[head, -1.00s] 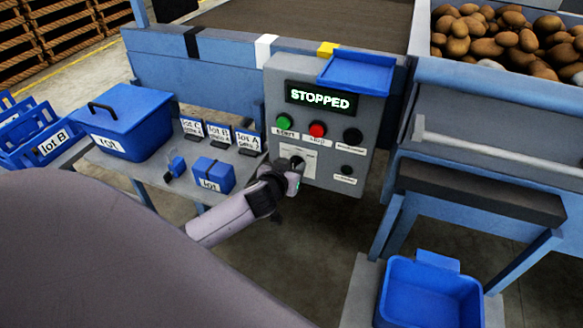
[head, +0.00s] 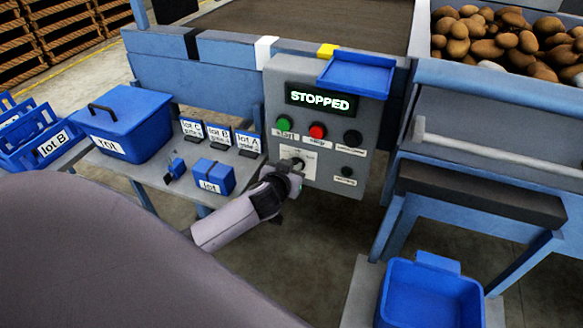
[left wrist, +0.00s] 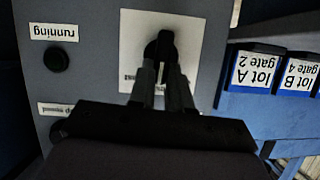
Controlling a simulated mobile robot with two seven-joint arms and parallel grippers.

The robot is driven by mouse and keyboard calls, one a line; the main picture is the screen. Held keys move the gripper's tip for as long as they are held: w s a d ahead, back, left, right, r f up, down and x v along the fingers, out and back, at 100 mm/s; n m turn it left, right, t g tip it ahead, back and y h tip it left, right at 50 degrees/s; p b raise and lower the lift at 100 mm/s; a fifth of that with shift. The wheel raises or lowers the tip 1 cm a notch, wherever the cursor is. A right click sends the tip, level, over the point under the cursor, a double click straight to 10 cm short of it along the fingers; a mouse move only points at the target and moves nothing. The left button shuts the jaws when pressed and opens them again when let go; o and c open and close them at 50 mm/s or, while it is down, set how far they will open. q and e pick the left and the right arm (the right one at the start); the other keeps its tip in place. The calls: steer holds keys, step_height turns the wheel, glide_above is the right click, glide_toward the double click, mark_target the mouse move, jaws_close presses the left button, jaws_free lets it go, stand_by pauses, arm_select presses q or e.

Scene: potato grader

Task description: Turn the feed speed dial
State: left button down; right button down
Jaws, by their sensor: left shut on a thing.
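The grey control panel (head: 278,98) stands in the middle of the head view, with a display reading STOPPED (head: 321,98). The feed speed dial (left wrist: 164,44) is a dark knob on a white plate (left wrist: 132,25), and in the head view the plate (head: 309,160) is low on the panel. My left gripper (head: 296,171) is at the dial, with its arm coming from the lower left. In the left wrist view its two fingers (left wrist: 163,72) are closed around the knob. The fingers hide part of the knob and plate. My right gripper is not in view.
A green start button (head: 284,123), a red button (head: 317,131) and black knobs (head: 352,138) are close above and beside the dial. A blue tray (head: 356,73) juts from the panel top. Lot signs (head: 219,135) and a blue box (head: 209,176) stand left of my gripper.

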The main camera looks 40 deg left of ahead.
arm_select(q)
steer(key=shift+w+d+f+m+y+b, duration=0.15)
steer(key=shift+d+m+y+b, duration=0.15)
steer(key=shift+m+y+b, duration=0.6)
steer(key=shift+d+f+m+y+b, duration=0.1)
steer(key=shift+d+m+y+b, duration=0.3)
steer(key=shift+m, duration=0.85)
steer(key=shift+w+d+f+m+y+b, duration=0.1)
steer(key=shift+d+f+m+y+b, duration=0.05)
steer(key=shift+m+y+b, duration=0.75)
steer(key=shift+m, duration=0.25)
steer(key=c, duration=1.1)
jaws_free()
steer(key=shift+o, duration=0.2)
steer(key=shift+s, duration=0.1)
steer(key=p+v, duration=0.1)
steer(key=v, duration=0.6)
